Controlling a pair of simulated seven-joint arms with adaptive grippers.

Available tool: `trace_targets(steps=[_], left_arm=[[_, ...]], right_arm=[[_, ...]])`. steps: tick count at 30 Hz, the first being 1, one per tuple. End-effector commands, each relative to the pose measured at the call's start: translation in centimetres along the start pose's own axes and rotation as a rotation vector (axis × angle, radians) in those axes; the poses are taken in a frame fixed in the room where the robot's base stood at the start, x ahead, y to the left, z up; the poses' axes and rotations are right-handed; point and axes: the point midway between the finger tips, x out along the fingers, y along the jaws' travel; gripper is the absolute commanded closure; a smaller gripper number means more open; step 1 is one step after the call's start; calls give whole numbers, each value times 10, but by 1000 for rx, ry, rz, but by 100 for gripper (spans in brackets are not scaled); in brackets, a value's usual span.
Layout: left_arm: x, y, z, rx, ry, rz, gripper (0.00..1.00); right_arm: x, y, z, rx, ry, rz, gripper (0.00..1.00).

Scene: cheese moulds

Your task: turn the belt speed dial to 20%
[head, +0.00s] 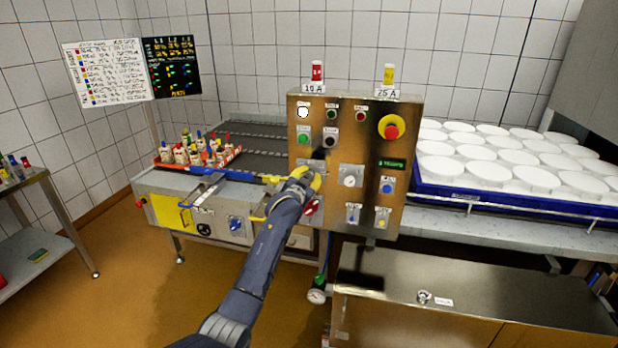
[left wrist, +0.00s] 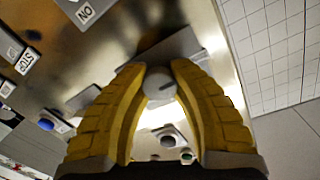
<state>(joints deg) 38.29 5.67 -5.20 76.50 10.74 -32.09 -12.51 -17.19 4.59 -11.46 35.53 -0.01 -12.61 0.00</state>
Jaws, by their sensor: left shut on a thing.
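My left gripper (head: 308,178), with yellow fingers, is at the front of the brass-coloured control panel (head: 340,140), on its left half. In the left wrist view the fingers are shut around a round grey dial (left wrist: 160,82) with a pale mark on its face. In the head view the gripper hides this dial; a pale label plate (head: 311,166) shows just above it. Its lettering is too small to read, so I cannot tell the dial's setting. My right gripper is not in view.
A red emergency button (head: 391,131) on a yellow disc, a blue button (head: 387,188) and small switches share the panel. An orange tray (head: 228,158) of bottles stands on the belt at left. A blue tray (head: 520,199) of white rounds is at right.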

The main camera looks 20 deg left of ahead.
Motion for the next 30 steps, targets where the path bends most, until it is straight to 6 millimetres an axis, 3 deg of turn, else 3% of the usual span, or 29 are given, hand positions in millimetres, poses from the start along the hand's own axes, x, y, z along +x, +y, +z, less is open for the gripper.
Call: trace_targets(steps=[2, 3, 11, 22, 30], left_arm=[[0, 1, -5, -4, 8, 1, 100], [0, 1, -5, -3, 9, 1, 73], [0, 0, -3, -1, 4, 0, 44], [-5, 0, -1, 0, 2, 0, 44], [-36, 0, -1, 0, 4, 0, 44]], right_arm=[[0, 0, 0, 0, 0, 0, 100], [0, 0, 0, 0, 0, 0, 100], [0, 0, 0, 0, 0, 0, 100], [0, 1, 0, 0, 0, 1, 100], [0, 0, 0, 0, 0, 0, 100]])
